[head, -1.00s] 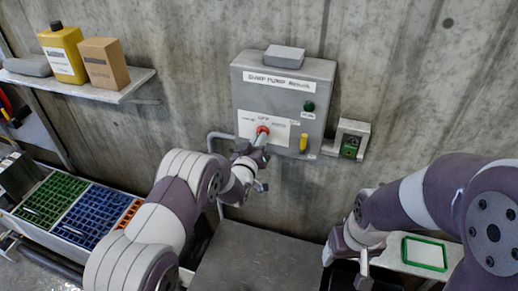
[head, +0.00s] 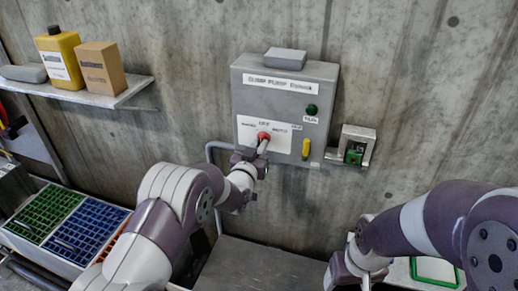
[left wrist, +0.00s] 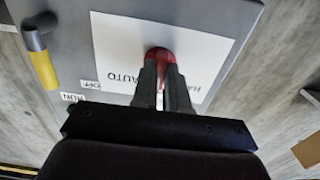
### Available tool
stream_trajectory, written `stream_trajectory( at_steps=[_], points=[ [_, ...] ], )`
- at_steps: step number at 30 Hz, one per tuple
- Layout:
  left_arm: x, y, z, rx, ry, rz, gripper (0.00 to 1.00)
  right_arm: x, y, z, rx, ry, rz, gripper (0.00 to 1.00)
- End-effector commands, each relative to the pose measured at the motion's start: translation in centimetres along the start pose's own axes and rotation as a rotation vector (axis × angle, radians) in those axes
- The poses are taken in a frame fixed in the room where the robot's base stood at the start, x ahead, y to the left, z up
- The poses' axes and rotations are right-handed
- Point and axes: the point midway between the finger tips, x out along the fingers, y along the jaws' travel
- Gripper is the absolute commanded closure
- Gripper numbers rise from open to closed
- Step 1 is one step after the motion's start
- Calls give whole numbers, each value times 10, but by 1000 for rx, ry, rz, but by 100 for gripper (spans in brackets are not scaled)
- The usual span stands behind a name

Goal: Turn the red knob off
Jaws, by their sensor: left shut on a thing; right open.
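The red knob (head: 264,137) sits on a white label plate on the front of the grey control box (head: 243,98). The plate carries labels that read like HAND, OFF and AUTO. My left gripper (head: 262,148) is at the knob and shut on it. In the left wrist view the two fingers (left wrist: 164,85) close around the red knob (left wrist: 159,54), hiding its lower part and making its exact pointing direction hard to tell. My right gripper (head: 350,275) is low at the right, away from the box, open and empty.
A yellow lever (head: 306,148) and a green button (head: 311,109) are on the same box. A small green device (head: 354,154) sits in a wall bracket to the right. A shelf (head: 105,97) with a yellow bottle and a carton is at the left. Green and blue crates stand below it.

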Motion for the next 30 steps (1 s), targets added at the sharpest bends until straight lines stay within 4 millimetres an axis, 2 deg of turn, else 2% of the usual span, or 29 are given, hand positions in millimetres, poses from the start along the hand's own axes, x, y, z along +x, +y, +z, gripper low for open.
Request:
stream_trajectory(
  at_steps=[7, 8, 9, 10, 18, 21, 25, 30],
  points=[
    [0, 0, 2, -1, -4, 0, 100, 0, 0, 0, 0, 0, 0, 28],
    [0, 0, 2, -1, -4, 0, 76, 0, 0, 0, 0, 0, 0, 28],
    [0, 0, 2, -1, -4, 0, 63, 0, 0, 0, 0, 0, 0, 28],
    [0, 0, 2, -1, -4, 0, 61, 0, 0, 0, 0, 0, 0, 28],
    [-1, 0, 1, -1, -1, 0, 61, 0, 0, 0, 0, 0, 0, 28],
    [-8, 0, 2, -1, -1, 0, 61, 4, 0, 0, 0, 0, 0, 28],
    [-33, 0, 5, -1, -1, 0, 61, 16, 0, 2, 0, 0, 0, 28],
    [-81, 0, 5, -1, -1, 0, 61, 32, 0, 4, 0, 0, 0, 28]
  ],
)
